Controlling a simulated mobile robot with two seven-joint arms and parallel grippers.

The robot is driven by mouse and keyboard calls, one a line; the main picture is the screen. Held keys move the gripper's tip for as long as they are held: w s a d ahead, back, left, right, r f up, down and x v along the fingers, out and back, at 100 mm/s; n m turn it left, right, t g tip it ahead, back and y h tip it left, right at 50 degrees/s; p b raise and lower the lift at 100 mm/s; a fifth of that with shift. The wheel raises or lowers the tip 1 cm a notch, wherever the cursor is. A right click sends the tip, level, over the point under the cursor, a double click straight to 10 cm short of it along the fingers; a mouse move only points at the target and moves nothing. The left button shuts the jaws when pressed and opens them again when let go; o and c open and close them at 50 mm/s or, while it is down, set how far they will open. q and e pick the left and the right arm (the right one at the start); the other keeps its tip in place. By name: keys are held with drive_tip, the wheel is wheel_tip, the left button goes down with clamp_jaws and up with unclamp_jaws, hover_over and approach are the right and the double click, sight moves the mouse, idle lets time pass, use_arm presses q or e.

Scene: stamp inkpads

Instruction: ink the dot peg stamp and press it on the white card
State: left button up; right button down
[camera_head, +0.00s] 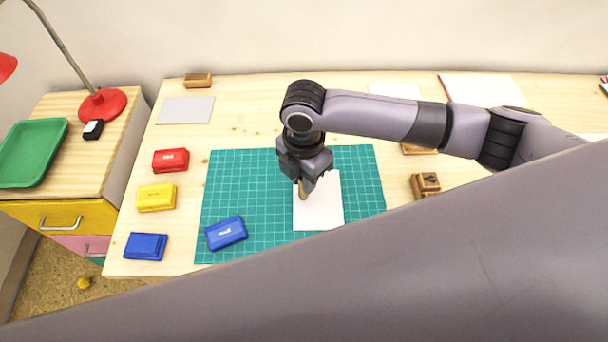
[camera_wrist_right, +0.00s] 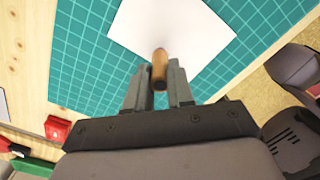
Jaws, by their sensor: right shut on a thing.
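The white card (camera_head: 322,208) lies on the green cutting mat (camera_head: 245,175); it also shows in the right wrist view (camera_wrist_right: 190,30). My right gripper (camera_head: 304,181) is over the card's upper left part. It is shut on the wooden peg stamp (camera_wrist_right: 159,66), which points down at the card; the stamp also shows in the head view (camera_head: 303,190). I cannot tell whether its lower end touches the card. The stamp's face is hidden. No mark shows on the visible card. My left gripper is not in view.
A blue inkpad (camera_head: 226,233) lies on the mat. Red (camera_head: 171,160), yellow (camera_head: 156,197) and blue (camera_head: 145,246) closed inkpads line the table's left side. Wooden block stamps (camera_head: 425,185) stand right of the mat. A grey arm part of mine covers the lower right.

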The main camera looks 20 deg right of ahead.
drive_tip(key=shift+r, duration=0.15)
wheel_tip(320, 180, up, 2)
drive_tip(key=shift+r+p, duration=0.25)
drive_tip(key=shift+p, duration=0.85)
drive_tip(key=shift+r, duration=1.35)
